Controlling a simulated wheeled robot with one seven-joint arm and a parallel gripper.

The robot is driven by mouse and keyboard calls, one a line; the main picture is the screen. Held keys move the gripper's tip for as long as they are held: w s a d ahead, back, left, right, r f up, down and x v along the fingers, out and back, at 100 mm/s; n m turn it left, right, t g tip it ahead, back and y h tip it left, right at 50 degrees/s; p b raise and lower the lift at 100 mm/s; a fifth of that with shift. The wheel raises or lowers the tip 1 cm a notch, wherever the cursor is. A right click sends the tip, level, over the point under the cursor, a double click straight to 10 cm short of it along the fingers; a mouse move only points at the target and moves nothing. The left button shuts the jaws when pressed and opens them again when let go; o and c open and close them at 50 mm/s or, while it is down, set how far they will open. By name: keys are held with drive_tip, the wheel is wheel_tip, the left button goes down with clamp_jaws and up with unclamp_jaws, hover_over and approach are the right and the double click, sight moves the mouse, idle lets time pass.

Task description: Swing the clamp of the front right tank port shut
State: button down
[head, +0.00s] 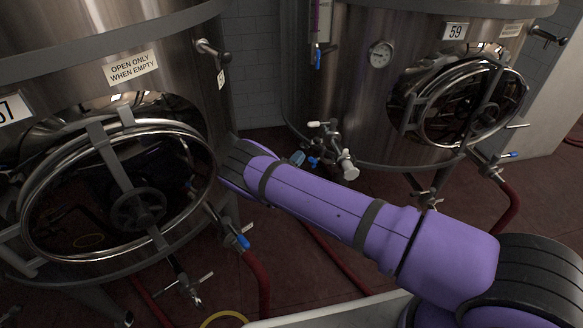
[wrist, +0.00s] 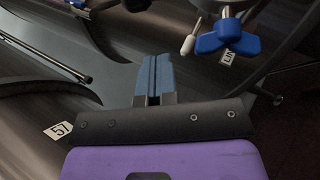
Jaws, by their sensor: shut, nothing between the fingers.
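My gripper (wrist: 152,78) shows in the wrist view as two blue fingers pressed together, with nothing between them. In the head view my purple arm hides most of it. To the right of the fingertips in the wrist view, apart from them, is a port fitting with a bright blue winged knob (wrist: 226,38) and a white-tipped lever (wrist: 190,42). I cannot tell whether the clamp is open or shut.
The tank marked 59 (head: 335,90) stands at the back right, with pale valve handles (head: 347,166) in front. The round manway door (head: 62,180) of the left tank juts out. Red hoses (head: 257,285) run down to the dark red floor. A pale surface (head: 340,315) is at the bottom edge.

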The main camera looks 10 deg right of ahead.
sight(322, 151)
drive_tip(key=shift+d+r, duration=0.45)
drive_tip(key=shift+d, duration=0.3)
drive_tip(key=shift+d+r, duration=0.45)
drive_tip(key=shift+d, duration=0.3)
drive_tip(key=shift+d+r, duration=0.45)
drive_tip(key=shift+d, duration=0.3)
